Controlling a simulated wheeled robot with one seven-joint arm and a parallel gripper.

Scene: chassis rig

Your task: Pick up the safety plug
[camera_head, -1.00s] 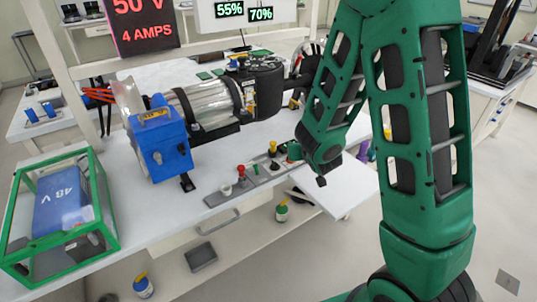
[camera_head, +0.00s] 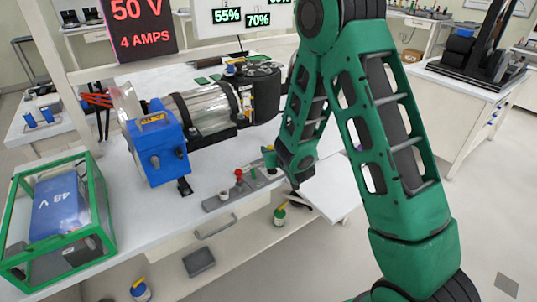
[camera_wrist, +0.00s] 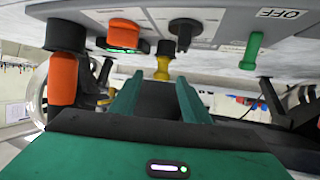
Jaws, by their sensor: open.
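In the wrist view several plugs and knobs stick out of a light grey panel (camera_wrist: 222,28). A yellow plug with a black collar (camera_wrist: 163,65) lies ahead of the gap between the fingers of my gripper (camera_wrist: 157,92). My gripper is open and empty, and I see no contact. A black knob (camera_wrist: 185,32) is just right of the yellow plug, and an orange-red switch with a green light (camera_wrist: 125,37) is left. A green plug (camera_wrist: 252,50) is farther right. No label shows which one is the safety plug. In the head view my gripper is over the panel's right end, hiding part of it.
A red knob (camera_head: 239,175) and a white knob (camera_head: 224,193) stand on the panel's left part. A blue box unit (camera_head: 158,150) with a large cylinder (camera_head: 208,110) is behind. A green-framed case (camera_head: 93,190) stands at the left. An orange handle (camera_wrist: 62,78) is left of my fingers.

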